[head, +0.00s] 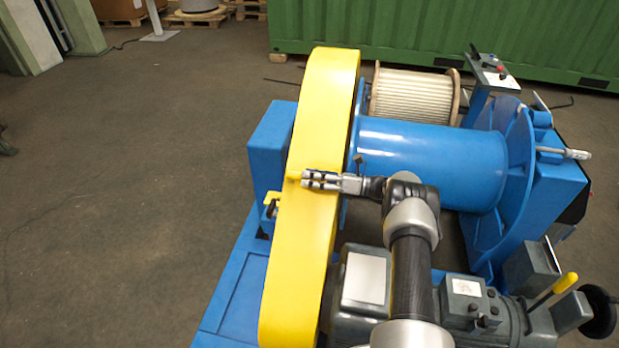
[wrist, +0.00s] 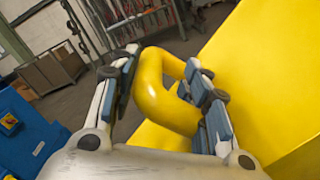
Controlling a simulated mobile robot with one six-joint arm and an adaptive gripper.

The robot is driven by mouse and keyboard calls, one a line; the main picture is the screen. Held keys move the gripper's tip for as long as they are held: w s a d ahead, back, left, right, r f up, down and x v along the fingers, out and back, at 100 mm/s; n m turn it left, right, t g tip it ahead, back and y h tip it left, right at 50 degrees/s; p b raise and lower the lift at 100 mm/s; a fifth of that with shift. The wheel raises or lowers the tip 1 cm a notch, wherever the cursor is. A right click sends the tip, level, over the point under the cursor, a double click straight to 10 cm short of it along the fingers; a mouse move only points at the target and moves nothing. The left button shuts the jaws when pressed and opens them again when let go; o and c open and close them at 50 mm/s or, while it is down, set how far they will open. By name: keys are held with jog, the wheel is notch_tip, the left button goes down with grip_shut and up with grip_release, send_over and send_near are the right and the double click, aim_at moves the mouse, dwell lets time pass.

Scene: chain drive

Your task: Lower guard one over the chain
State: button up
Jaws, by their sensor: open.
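The yellow guard (head: 315,130) is a long curved cover running down the left side of the blue machine in the head view. No chain shows; the guard hides that side. Its yellow handle (wrist: 165,95) is a thick bent bar, seen close up in the wrist view, with the guard's flat yellow face (wrist: 245,70) to the right. My gripper (head: 308,180) reaches across the guard from the right. In the wrist view my gripper (wrist: 164,66) is open, with one finger on each side of the handle. I cannot tell whether either finger touches it.
A blue drum (head: 430,160) and a grey motor (head: 365,275) stand to the right of the guard. A rope spool (head: 412,97) sits behind, before a green container (head: 450,30). The floor at left is clear.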

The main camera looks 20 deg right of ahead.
jog(key=v, duration=1.1)
